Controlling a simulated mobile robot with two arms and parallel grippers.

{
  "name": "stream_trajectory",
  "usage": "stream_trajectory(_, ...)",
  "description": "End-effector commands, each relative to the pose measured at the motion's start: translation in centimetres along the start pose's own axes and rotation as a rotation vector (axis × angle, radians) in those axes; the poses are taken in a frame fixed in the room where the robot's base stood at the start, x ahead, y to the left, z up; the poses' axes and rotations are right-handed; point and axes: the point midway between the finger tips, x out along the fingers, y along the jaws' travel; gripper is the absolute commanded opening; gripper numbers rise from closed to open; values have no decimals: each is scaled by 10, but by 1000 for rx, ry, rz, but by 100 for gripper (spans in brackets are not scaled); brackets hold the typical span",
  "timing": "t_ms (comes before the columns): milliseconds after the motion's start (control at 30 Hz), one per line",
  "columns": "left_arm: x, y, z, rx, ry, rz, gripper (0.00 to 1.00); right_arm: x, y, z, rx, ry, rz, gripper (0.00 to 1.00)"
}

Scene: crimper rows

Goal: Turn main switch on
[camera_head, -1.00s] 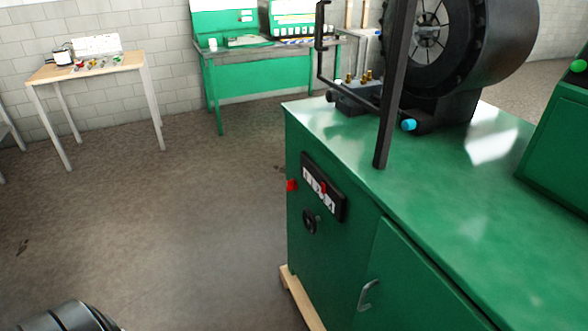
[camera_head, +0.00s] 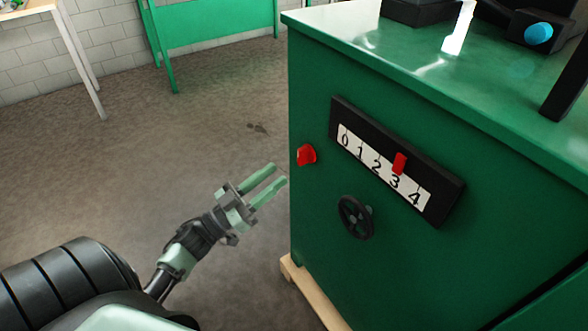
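A red knob (camera_head: 306,155), likely the main switch, sits on the green machine cabinet (camera_head: 330,220) near its left front edge. To its right is a black scale panel (camera_head: 447,190) numbered 0 to 4, with a red pointer (camera_head: 400,163) near 3. A black handwheel (camera_head: 355,216) is below the panel. My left gripper (camera_head: 272,182) is open and empty, its two pale green fingers apart. It is left of and a little below the red knob in the picture, not touching it. My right gripper is not in view.
The cabinet stands on a wooden base (camera_head: 312,298). A blue knob (camera_head: 538,34) and black machine parts are on its top. A green table (camera_head: 210,35) and a wooden-topped table (camera_head: 25,10) stand behind.

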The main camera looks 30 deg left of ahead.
Motion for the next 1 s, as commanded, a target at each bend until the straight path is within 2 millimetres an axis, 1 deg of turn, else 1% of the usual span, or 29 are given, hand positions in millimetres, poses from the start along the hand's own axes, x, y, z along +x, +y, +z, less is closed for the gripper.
stream_trajectory(33, 8, 0, -2, 0, 4, 2, 35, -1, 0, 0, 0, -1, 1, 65)
stream_trajectory(200, 37, 0, -2, 1, 4, 0, 35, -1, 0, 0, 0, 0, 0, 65)
stream_trajectory(300, 52, 0, -1, -1, 3, -1, 35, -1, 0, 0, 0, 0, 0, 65)
stream_trajectory(400, 62, -1, -1, 0, 1, -3, 35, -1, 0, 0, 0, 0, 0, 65)
stream_trajectory(533, 69, 0, 0, -1, -1, -2, 35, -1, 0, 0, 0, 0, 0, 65)
stream_trajectory(767, 70, 0, 0, -1, -2, -4, 35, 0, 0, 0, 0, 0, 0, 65)
stream_trajectory(800, 70, 0, 0, -1, -2, -4, 32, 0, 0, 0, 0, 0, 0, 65)
stream_trajectory(867, 70, 0, 0, -1, -2, -4, 15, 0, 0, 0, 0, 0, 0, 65)
stream_trajectory(900, 70, 0, 0, -1, -2, -4, 4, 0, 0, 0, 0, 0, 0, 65)
stream_trajectory(933, 70, 0, 0, -1, -1, -4, 0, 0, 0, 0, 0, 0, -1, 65)
stream_trajectory(1000, 70, 0, 0, -1, -1, -4, 0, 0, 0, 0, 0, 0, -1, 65)
